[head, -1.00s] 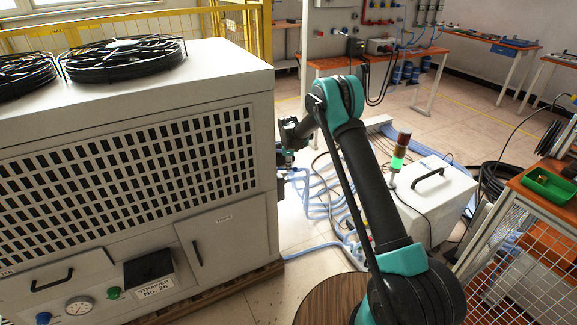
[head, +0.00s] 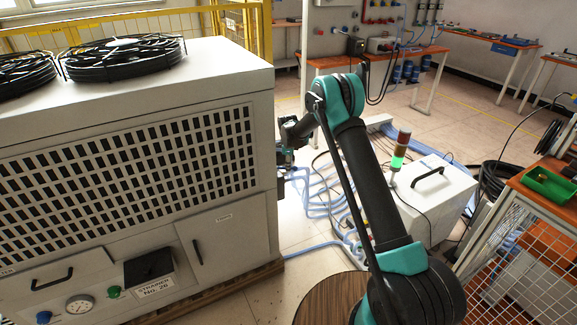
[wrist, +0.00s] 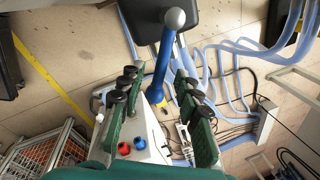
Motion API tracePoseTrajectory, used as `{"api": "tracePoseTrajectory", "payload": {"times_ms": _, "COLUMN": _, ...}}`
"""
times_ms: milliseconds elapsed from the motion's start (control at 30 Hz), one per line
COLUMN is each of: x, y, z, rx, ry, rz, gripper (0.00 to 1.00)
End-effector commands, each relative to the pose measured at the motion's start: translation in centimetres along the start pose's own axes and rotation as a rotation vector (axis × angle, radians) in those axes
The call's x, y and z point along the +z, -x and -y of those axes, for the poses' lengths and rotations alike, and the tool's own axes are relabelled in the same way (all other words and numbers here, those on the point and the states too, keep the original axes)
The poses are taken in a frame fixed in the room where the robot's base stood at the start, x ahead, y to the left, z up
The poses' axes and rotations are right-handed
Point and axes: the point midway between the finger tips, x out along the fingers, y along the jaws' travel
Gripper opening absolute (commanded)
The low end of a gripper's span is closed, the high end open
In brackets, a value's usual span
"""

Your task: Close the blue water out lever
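In the wrist view a blue lever (wrist: 163,65) with a grey ball end runs from the top centre down between the two green fingers of my gripper (wrist: 157,78). The fingers are apart on either side of the blue shaft. I see no clear contact, and how deep the shaft sits between them I cannot tell. In the head view my gripper (head: 285,155) is at the right side of the large grey cabinet (head: 225,245), partly hidden by its edge. The lever cannot be made out there.
Light blue hoses (head: 325,195) lie on the floor beyond my arm. A white box (head: 440,205) with a signal light stands to the right. A wire-mesh cage bench (head: 525,235) is at the far right. A dark square part (wrist: 150,12) is behind the lever's ball end.

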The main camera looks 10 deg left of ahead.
Motion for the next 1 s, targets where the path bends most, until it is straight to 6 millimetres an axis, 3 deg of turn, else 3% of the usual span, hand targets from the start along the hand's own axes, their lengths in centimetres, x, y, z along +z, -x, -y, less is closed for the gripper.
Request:
{"api": "tracePoseTrajectory", "payload": {"times_ms": 500, "x": 0.0, "y": 6.8, "z": 0.0, "rx": 0.000, "ry": 0.000, "rz": 0.000, "gripper": 0.33}}
{"api": "tracePoseTrajectory", "payload": {"times_ms": 833, "x": 0.0, "y": 7.2, "z": 0.0, "rx": 0.000, "ry": 0.000, "rz": 0.000, "gripper": 0.33}}
{"api": "tracePoseTrajectory", "payload": {"times_ms": 1000, "x": 0.0, "y": 7.3, "z": -0.1, "rx": -0.002, "ry": 0.026, "rz": 0.000, "gripper": 0.13}}
